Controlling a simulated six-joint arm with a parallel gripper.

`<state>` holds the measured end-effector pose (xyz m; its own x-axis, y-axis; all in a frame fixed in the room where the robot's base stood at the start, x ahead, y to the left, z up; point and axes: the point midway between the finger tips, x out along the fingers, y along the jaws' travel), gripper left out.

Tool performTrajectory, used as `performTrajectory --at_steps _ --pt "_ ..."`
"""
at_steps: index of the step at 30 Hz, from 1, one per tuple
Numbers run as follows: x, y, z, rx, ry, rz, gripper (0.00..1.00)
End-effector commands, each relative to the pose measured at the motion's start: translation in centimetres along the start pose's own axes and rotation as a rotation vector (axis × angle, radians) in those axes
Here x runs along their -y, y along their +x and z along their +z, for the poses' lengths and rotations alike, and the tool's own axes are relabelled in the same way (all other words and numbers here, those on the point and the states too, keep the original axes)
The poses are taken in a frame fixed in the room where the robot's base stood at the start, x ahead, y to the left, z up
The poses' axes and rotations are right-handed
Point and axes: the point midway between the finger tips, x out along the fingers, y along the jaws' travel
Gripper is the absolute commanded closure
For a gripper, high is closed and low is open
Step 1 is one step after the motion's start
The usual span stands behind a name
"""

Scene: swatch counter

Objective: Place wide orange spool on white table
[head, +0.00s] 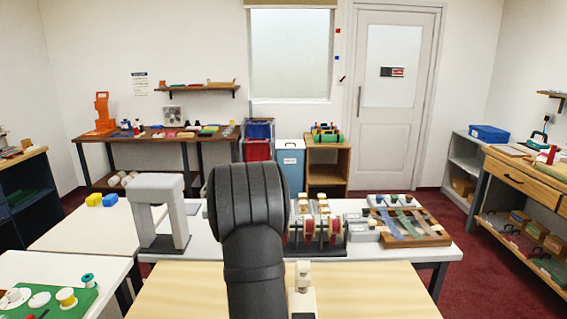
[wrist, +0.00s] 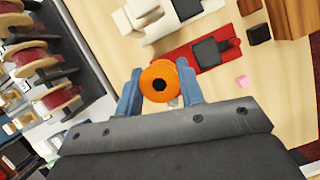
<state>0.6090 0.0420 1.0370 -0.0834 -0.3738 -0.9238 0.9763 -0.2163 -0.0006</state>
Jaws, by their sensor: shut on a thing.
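In the wrist view my gripper (wrist: 158,88) has its two blue fingers shut on an orange spool (wrist: 152,68), one on either side. The spool's round end with a dark centre hole faces the camera. It is held over the pale wood table (wrist: 105,40); its height above it is unclear. In the head view my dark arm stands in the middle and my gripper and the spool do not show. White tabletops show in the head view: one behind the wood table (head: 345,262), one at left (head: 85,230) and one at front left (head: 25,268).
A rack of red spools (head: 325,235) and a wooden swatch board (head: 415,228) stand on the white table behind. A grey arch-shaped stand (head: 157,200) and yellow and blue blocks (head: 100,200) are at left. A green mat (head: 75,305) bears spools. A red tray (wrist: 205,55) lies near the held spool.

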Motion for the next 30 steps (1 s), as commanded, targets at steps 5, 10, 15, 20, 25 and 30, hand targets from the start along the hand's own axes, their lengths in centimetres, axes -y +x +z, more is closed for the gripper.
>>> performTrajectory --at_steps 5,10,15,20,25,30 --pt "-3.7 1.9 1.7 0.001 0.357 -0.152 0.90" --pt "-6.6 3.9 3.5 0.001 0.706 -0.296 0.90" --pt "-8.6 5.8 5.3 0.001 0.996 -0.416 0.90" --pt "-9.6 7.0 6.5 0.000 1.170 -0.487 0.90" --pt "-9.9 7.5 7.0 -0.001 1.245 -0.517 0.90" --pt "-9.9 7.5 7.0 0.000 1.253 -0.519 0.90"
